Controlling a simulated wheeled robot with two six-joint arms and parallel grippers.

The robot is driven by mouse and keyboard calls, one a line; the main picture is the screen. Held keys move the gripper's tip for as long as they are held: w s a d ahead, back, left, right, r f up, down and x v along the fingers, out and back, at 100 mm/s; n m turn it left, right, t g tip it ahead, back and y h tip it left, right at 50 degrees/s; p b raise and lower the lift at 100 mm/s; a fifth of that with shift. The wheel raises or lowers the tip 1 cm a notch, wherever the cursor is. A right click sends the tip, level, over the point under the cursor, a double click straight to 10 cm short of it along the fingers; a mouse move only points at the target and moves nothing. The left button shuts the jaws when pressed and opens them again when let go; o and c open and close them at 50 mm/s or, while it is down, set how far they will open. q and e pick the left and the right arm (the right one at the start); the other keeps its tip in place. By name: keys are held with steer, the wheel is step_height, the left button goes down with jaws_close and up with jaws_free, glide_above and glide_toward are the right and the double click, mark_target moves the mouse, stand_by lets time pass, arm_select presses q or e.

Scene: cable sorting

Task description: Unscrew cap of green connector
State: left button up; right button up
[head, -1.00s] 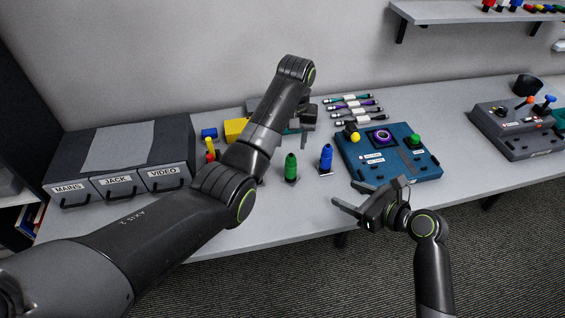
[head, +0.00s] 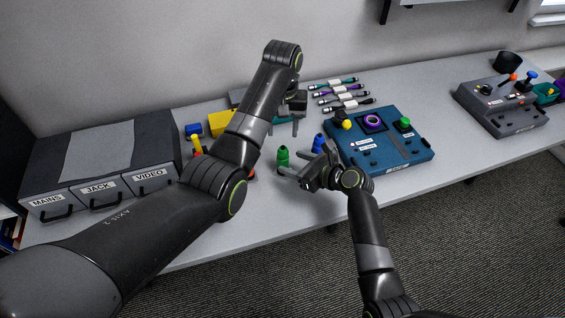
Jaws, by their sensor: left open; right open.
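The green connector (head: 283,158) stands upright on the table, its lower part partly hidden by my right gripper. My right gripper (head: 287,176) is open, its fingers pointing left, low in front of the green connector; I cannot tell whether it touches. The blue connector (head: 318,143) stands just right of it, partly covered by the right gripper. My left gripper (head: 284,127) is open, pointing down behind the green connector, farther back on the table. Its fingers are partly hidden by the arm.
A blue panel box (head: 385,164) with knobs stands to the right. Several cables (head: 345,105) lie behind it. Drawers labelled MAINS, JACK and VIDEO (head: 105,197) stand at the left. A grey control box (head: 503,108) is far right.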

mark_target(288, 160)
steer(key=shift+x, duration=2.65)
jaws_close()
